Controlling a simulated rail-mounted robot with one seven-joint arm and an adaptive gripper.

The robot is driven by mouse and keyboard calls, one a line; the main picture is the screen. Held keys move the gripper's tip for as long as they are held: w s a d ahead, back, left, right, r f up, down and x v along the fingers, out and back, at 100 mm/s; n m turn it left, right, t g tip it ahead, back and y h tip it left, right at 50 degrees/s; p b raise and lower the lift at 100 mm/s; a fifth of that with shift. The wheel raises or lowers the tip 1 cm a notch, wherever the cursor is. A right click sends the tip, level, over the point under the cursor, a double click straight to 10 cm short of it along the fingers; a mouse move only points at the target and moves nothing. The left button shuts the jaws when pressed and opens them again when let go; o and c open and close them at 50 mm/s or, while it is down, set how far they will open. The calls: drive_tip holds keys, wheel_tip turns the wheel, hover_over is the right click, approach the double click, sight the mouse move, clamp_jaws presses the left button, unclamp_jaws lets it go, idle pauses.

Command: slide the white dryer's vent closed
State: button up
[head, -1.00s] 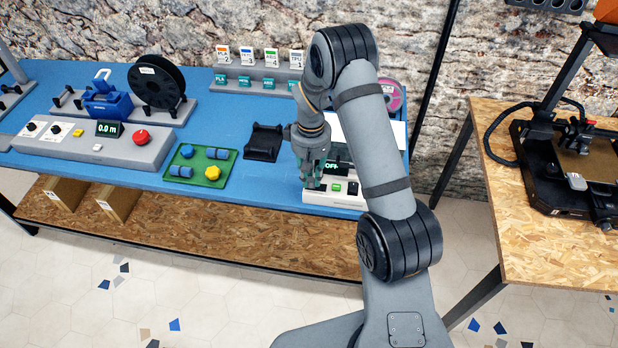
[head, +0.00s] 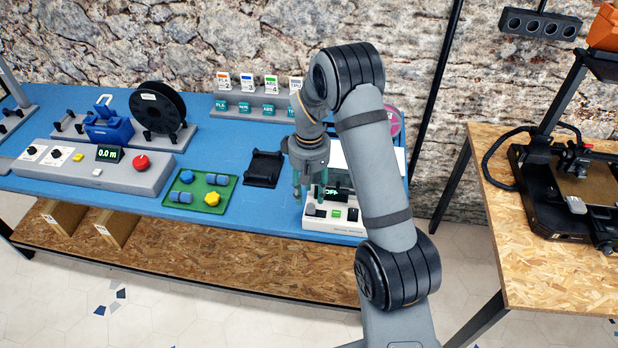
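The white dryer (head: 345,228) stands at the right end of the blue table, with a dark display reading OFF and small dark and green controls on its front. My arm crosses in front of it and hides much of its right part. My gripper (head: 309,199) points down at the dryer's front left corner, with its two greenish fingers apart and nothing seen between them. The fingertips are close to the dark control at the left of the front panel; I cannot tell whether they touch it. I cannot make out the vent or its position.
A black cradle (head: 263,169) and a green tray (head: 200,193) with blue and yellow parts lie left of the dryer. A grey control box (head: 95,165) and a black spool (head: 157,106) are farther left. Labelled swatch stands (head: 255,102) are behind. A printer (head: 560,190) stands on the right table.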

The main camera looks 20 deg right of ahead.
sight(309, 206)
wheel_tip(309, 206, up, 7)
idle(0.3)
idle(0.4)
